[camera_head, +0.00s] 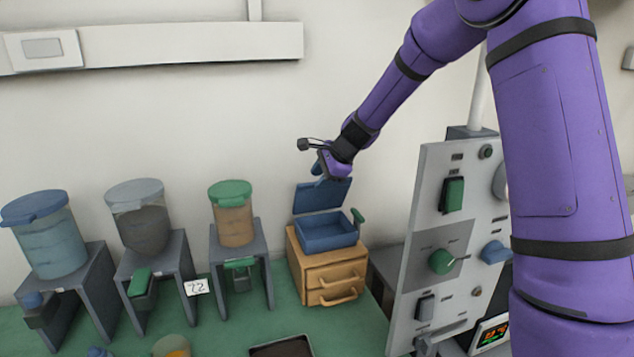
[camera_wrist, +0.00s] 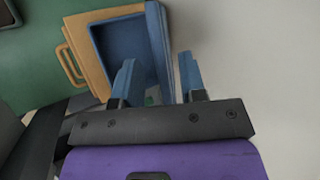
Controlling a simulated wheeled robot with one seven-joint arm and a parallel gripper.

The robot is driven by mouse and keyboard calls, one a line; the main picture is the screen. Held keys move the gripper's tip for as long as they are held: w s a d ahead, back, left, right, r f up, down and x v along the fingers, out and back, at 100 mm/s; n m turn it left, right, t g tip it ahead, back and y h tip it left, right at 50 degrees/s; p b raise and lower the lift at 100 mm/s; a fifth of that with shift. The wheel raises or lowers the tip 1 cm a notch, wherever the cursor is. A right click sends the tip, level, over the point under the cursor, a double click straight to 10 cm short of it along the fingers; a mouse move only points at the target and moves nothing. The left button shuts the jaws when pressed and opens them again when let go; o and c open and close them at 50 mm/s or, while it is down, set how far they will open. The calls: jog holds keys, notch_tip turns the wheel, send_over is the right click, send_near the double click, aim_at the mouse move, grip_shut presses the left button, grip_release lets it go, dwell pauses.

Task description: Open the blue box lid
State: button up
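The blue box (camera_head: 328,235) sits on a small wooden drawer cabinet (camera_head: 335,275). Its blue lid (camera_head: 320,197) stands raised at the back, and the box interior looks empty. In the wrist view the open box (camera_wrist: 120,45) is at upper left, with the lid (camera_wrist: 157,40) seen nearly edge-on. My gripper (camera_head: 322,172) is at the lid's top edge. In the wrist view its two blue fingers (camera_wrist: 157,68) are spread apart, with the lid's edge seen between them. I cannot tell whether either finger touches the lid.
Three lidded containers, blue (camera_head: 48,245), grey (camera_head: 140,220) and green-topped (camera_head: 233,220), stand on grey stands to the left. A control panel (camera_head: 440,240) with knobs stands right of the cabinet. A dark tray (camera_head: 282,347) lies in front on the green surface. The wall is close behind.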

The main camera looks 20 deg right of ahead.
jog(key=shift+x, duration=1.1)
grip_shut()
jog(key=shift+w+r, duration=0.3)
jog(key=shift+w, duration=0.45)
jog(key=shift+w+r, duration=0.35)
jog(key=shift+w, duration=0.4)
grip_release()
jog(key=v, duration=1)
jog(key=shift+s+r, duration=0.2)
jog(key=shift+r, duration=0.1)
jog(key=shift+d, duration=0.1)
